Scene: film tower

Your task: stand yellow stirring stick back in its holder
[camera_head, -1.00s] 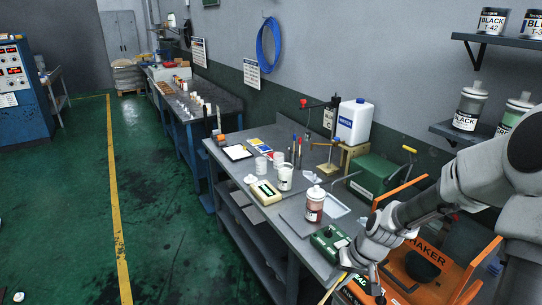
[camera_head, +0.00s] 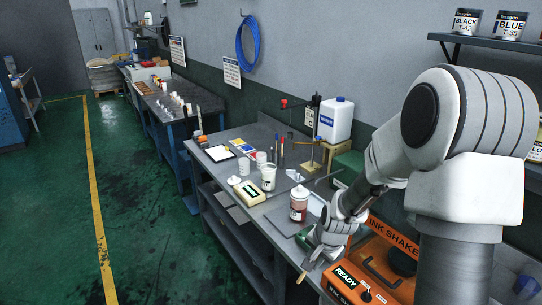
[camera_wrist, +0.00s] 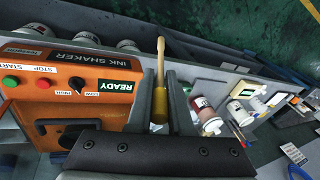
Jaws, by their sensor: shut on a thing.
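My gripper (camera_head: 311,264) is shut on the yellow stirring stick (camera_head: 302,276), above the near end of the grey bench. In the wrist view the stick (camera_wrist: 161,60) stands between the fingers (camera_wrist: 160,105), with a yellow part at the jaws and a pale wooden end pointing away.
An orange ink shaker (camera_head: 385,262) stands right of my gripper. A bottle of reddish ink (camera_head: 298,207), a white cup (camera_head: 268,178), a scale (camera_head: 249,193) and a white water can (camera_head: 336,121) stand on the bench (camera_head: 262,217). A stand rises near the wall.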

